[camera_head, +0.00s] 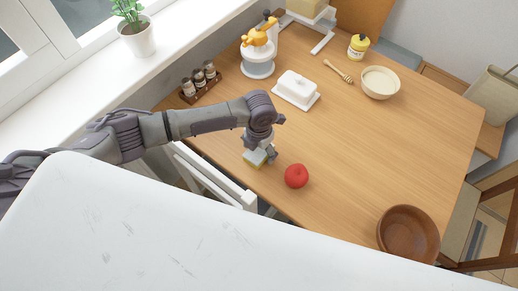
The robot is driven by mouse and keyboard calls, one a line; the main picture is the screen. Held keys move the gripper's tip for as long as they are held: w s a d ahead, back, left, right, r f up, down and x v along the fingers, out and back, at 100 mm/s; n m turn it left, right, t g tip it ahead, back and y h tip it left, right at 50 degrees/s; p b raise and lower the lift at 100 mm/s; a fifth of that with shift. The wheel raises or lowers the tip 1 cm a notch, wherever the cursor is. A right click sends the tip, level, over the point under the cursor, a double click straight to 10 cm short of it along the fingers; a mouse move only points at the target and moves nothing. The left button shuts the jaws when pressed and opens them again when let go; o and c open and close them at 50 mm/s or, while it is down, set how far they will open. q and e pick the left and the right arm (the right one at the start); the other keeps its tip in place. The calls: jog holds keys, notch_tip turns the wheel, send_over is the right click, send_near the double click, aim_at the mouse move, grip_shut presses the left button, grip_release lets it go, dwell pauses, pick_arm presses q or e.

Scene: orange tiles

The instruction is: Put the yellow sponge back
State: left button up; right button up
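The yellow sponge (253,162) is small and mostly hidden under my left gripper, at the near left edge of the wooden table (400,150). Its pale yellow and grey-green side shows just below the fingers. My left arm comes in from the left, and my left gripper (262,155) points down at the sponge, with its fingers at or around it. I cannot tell whether the fingers grip it or whether it touches the table. My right gripper is not in view.
A red apple-like fruit (296,176) lies right of the gripper. A white butter dish (296,88), a spice rack (200,83), a cream bowl (380,82) and a brown bowl (408,232) stand around. A white chair (215,180) is at the table's near edge. The table's middle is clear.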

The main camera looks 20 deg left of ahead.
aim_at(259, 150)
pick_arm(q)
jog(key=shift+r, duration=0.1)
jog(key=shift+r, duration=0.2)
notch_tip(259, 150, up, 12)
jog(key=b, duration=0.1)
jog(key=shift+f, duration=0.15)
dwell(0.6)
